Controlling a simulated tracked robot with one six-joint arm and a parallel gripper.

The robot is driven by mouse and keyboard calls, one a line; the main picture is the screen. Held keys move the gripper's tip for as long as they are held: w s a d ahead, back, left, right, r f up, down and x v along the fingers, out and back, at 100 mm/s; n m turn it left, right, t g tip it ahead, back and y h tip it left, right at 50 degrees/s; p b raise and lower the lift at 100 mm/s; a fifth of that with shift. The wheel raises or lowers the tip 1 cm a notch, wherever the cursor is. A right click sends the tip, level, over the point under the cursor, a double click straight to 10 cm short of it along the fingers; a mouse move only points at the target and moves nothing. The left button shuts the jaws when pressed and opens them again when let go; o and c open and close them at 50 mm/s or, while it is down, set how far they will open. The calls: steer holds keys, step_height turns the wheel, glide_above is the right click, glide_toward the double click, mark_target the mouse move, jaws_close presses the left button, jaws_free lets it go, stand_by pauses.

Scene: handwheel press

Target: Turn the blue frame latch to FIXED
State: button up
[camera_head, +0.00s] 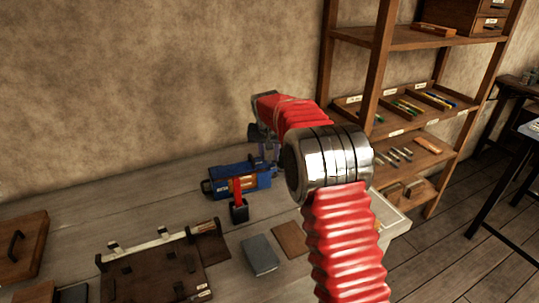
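A blue frame (222,184) stands on the grey wooden bench, just left of my arm's metal joint. It has an orange-marked side, and a red upright part stands in front of it above a small black block (239,213). The latch and its marking are too small to tell apart. My red arm reaches over the bench from the lower right. My gripper (264,150) seems to be the small dark grey part below the arm's far end, close to the frame's right end. Whether it touches the frame, and its fingers, cannot be made out.
A dark wooden tray (150,279) with metal bars lies at the front left. A grey book-like block (260,255) and a brown board (290,239) lie before the frame. A wooden shelf (381,70) stands at the right, the wall behind.

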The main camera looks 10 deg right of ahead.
jaws_close()
stand_by(0.4)
steer(key=shift+a+m, duration=0.1)
steer(key=shift+m, duration=0.3)
steer(key=m, duration=0.2)
steer(key=m+g+h, duration=0.1)
steer(key=m+h, duration=0.1)
steer(key=m, duration=0.1)
steer(key=shift+w+a+m, duration=0.25)
steer(key=shift+a+m, duration=0.05)
steer(key=m, duration=0.1)
steer(key=m+g, duration=0.1)
steer(key=m, duration=0.1)
steer(key=m+g+h, duration=0.1)
steer(key=m, duration=0.1)
steer(key=shift+w+a, duration=0.15)
steer(key=shift+w, duration=0.1)
steer(key=shift+m, duration=0.7)
jaws_free()
stand_by(0.3)
